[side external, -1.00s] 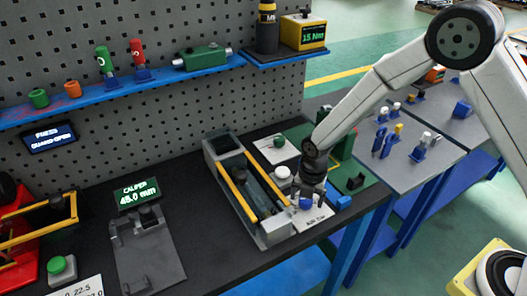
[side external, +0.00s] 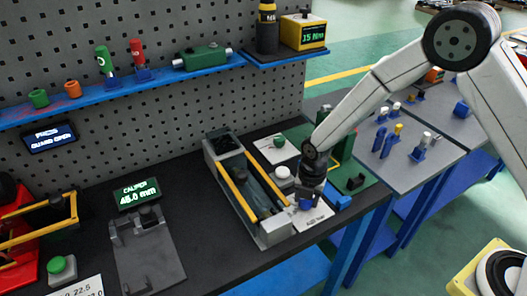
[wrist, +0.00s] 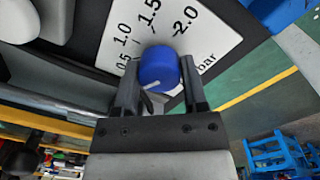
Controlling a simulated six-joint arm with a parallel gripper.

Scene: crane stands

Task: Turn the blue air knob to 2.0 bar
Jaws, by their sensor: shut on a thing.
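The blue air knob (wrist: 158,66) sits on a white dial plate (wrist: 205,45) printed 0.5, 1.0, 1.5, 2.0 and "bar". In the wrist view a white mark shows at the knob's lower left edge, away from the 2.0 label at upper right; the exact reading is unclear. My gripper (wrist: 158,72) is shut on the knob, with one finger on each side. In the side view my gripper (side external: 308,199) points down onto the knob (side external: 305,206), which it partly hides, above the white plate (side external: 312,220).
A grey fixture with yellow rails (side external: 240,190) stands just left of my gripper. A caliper stand (side external: 147,255) is farther left. The bench's front edge is near.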

